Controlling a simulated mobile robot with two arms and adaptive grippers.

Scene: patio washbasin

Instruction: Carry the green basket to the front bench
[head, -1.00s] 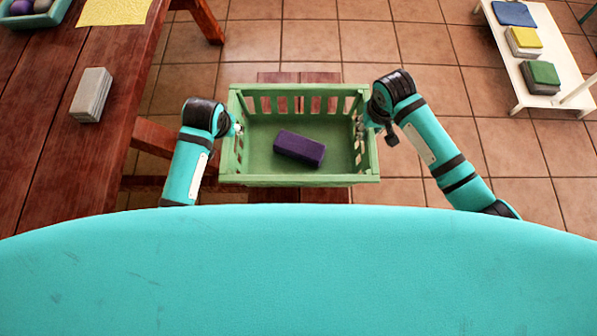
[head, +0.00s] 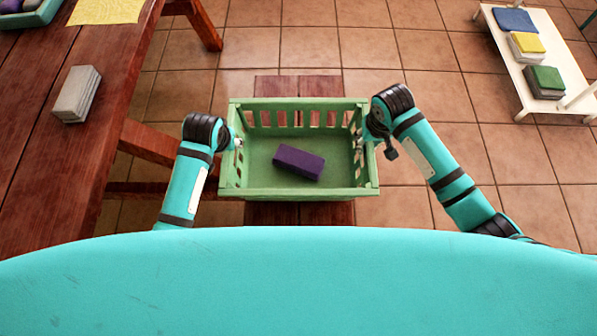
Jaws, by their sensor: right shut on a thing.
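The green basket (head: 300,193) has slatted walls and is level in the middle of the head view. A dark purple block (head: 299,163) lies on its floor. My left gripper (head: 239,143) is at the basket's left end wall and appears shut on it; its fingertips are small and partly hidden. My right gripper (head: 358,139) is shut on the right end wall. A brown wooden bench (head: 297,86) shows behind and in front of the basket, below it. I cannot tell whether the basket touches the bench.
A wooden table (head: 112,95) on the left holds a grey block (head: 77,93), a yellow cloth (head: 106,11) and a teal tray (head: 35,17). A low white table (head: 514,70) with folded cloths or blocks stands at the right back. Tiled floor (head: 410,60) between is clear.

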